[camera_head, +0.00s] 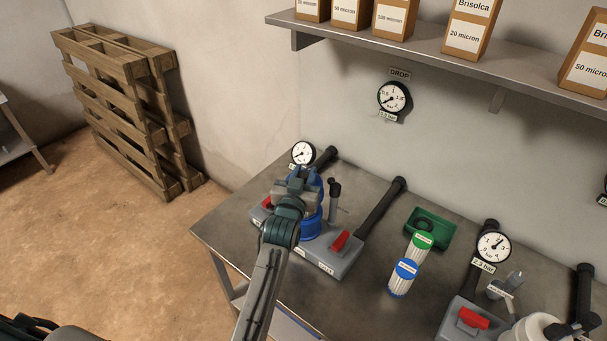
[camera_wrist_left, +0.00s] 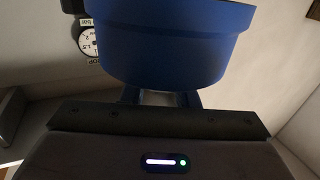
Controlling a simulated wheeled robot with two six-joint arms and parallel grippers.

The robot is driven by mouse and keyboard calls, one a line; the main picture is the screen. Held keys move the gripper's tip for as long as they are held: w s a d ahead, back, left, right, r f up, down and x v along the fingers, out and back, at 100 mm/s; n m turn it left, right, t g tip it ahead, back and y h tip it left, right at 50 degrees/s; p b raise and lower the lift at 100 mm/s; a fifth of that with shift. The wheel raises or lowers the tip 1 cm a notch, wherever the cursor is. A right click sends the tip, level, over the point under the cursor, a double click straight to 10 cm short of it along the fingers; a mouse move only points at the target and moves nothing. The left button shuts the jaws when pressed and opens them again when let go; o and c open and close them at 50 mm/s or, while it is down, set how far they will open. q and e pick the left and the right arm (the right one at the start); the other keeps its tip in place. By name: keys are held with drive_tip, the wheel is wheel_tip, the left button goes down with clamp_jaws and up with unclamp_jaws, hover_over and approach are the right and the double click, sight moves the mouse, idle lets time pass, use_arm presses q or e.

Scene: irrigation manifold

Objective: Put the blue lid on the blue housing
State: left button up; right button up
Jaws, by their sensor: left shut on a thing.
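My left gripper (camera_head: 297,187) is over the manifold at the table's back left and is shut on the blue lid (camera_wrist_left: 165,45). The lid is a deep round blue cap that fills the top of the left wrist view. In the head view the gripper and wrist hide most of it. The blue housing (camera_head: 311,228) stands on the grey manifold base, directly below the gripper, partly hidden by my left arm. I cannot tell whether the lid touches the housing. My right gripper is not in view.
Red-handled valves (camera_head: 339,240) and black pipes (camera_head: 382,205) flank the housing. A white cartridge with a blue end (camera_head: 403,277), another with a green end (camera_head: 420,244) and a green tray-like part (camera_head: 436,224) are to its right. A shelf (camera_head: 420,45) with boxes hangs above.

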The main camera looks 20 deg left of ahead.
use_arm(q)
drive_tip(key=shift+f+b, duration=0.65)
drive_tip(key=shift+f, duration=0.3)
drive_tip(key=shift+f+b, duration=0.4)
drive_tip(key=shift+f, duration=0.2)
drive_tip(key=shift+f+b, duration=0.65)
drive_tip(key=shift+f, duration=0.35)
drive_tip(key=shift+f, duration=0.15)
drive_tip(key=shift+f, duration=0.5)
idle(0.5)
